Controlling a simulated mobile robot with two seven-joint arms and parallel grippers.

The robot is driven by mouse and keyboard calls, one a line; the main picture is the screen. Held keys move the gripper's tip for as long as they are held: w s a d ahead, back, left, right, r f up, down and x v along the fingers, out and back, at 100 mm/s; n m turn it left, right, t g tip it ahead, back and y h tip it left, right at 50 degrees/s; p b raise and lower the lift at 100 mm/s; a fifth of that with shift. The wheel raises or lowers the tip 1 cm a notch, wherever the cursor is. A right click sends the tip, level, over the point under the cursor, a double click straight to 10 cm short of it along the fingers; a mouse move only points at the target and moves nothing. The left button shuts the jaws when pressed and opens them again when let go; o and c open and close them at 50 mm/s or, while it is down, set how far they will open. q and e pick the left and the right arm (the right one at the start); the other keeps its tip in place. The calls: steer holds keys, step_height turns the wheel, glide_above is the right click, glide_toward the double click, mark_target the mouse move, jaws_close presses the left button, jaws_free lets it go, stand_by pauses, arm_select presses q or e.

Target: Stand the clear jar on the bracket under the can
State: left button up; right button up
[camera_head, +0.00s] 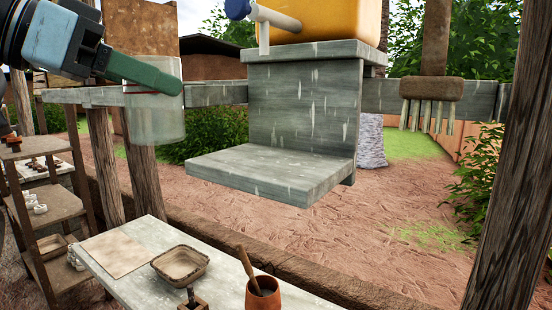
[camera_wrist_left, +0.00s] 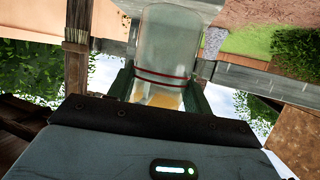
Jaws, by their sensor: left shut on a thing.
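The clear jar (camera_head: 156,118) hangs upright in the air at the upper left of the head view. My left gripper (camera_head: 165,82) is shut on it near its top, with green fingers. In the left wrist view the jar (camera_wrist_left: 170,45) shows between the fingers (camera_wrist_left: 160,95), with red bands around it. The grey bracket (camera_head: 270,172) is a flat ledge to the right of the jar and lower, apart from it. The yellow can (camera_head: 325,18) stands on the shelf above, its blue and white tap overhanging the bracket. My right gripper is out of view.
A back panel (camera_head: 305,105) rises behind the ledge, under the upper shelf (camera_head: 310,50). A lower table (camera_head: 215,265) holds a square bowl (camera_head: 180,263) and a terracotta pot (camera_head: 263,294). Wooden posts stand left and right. The bracket's top is bare.

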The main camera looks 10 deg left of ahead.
arm_select(q)
steer(key=shift+d+r+x, duration=0.15)
steer(key=shift+r+x, duration=0.1)
steer(key=shift+x, duration=2.5)
steer(key=shift+d+r+x, duration=0.2)
steer(key=shift+r+x, duration=0.05)
steer(key=shift+x, duration=2.45)
steer(key=shift+d+r+x, duration=0.15)
steer(key=shift+r+x, duration=0.05)
steer(key=shift+x, duration=2.55)
steer(key=shift+f, duration=0.1)
steer(key=o, duration=1.1)
steer(key=shift+c, duration=0.2)
steer(key=v, duration=1.2)
